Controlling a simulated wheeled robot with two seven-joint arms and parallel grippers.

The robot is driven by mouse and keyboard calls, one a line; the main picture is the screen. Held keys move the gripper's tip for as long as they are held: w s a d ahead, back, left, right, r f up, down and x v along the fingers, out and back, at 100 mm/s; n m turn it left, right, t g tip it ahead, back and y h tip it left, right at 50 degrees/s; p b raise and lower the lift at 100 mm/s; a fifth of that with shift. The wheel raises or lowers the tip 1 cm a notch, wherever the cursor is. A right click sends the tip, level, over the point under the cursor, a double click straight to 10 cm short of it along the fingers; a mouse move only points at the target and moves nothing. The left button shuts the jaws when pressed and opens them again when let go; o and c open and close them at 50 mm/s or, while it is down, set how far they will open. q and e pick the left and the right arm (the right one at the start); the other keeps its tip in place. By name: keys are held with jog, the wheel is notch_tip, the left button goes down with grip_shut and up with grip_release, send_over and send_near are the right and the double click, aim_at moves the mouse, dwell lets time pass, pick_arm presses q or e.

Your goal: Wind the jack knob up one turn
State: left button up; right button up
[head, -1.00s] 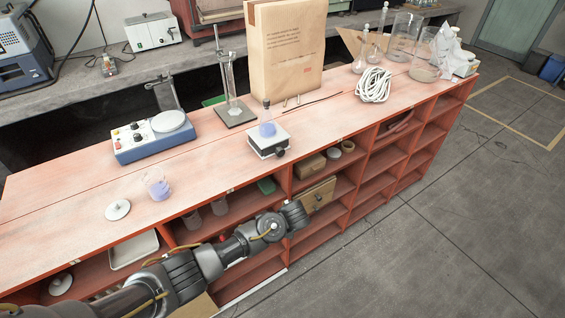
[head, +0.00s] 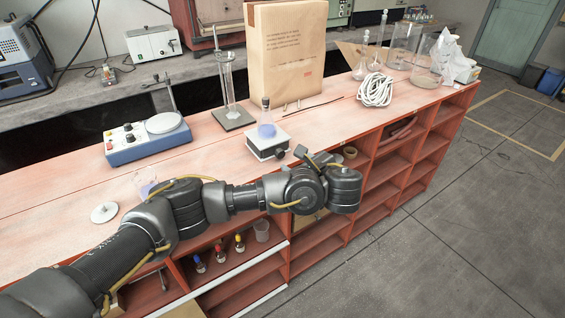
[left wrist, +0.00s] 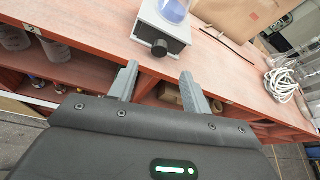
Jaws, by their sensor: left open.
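The white jack (head: 268,140) stands on the red bench top near its front edge, with a flask of blue-violet liquid (head: 266,129) on it. Its black knob (head: 280,154) faces the front. In the left wrist view the knob (left wrist: 159,48) lies just beyond and between the two grey fingertips of my left gripper (left wrist: 160,74). This gripper is open and empty, and the knob looks clear of both fingers. In the head view my left gripper (head: 307,156) shows only partly, behind the wrist, right of the knob. My right gripper is in neither view.
A blue hotplate stirrer (head: 146,142) and a stand with a glass cylinder (head: 230,100) stand left of the jack. A paper bag (head: 288,55) is behind it, and coiled white cable (head: 375,90) is to the right. My left forearm hides a beaker partly. Open shelves lie below.

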aim_at(280, 156)
pick_arm(q)
jog(key=x, duration=0.9)
jog(key=shift+a+f, duration=0.15)
jog(key=shift+a, duration=0.05)
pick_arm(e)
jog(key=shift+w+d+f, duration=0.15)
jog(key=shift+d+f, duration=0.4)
pick_arm(q)
jog(key=shift+w+f, duration=0.1)
jog(key=c, duration=1)
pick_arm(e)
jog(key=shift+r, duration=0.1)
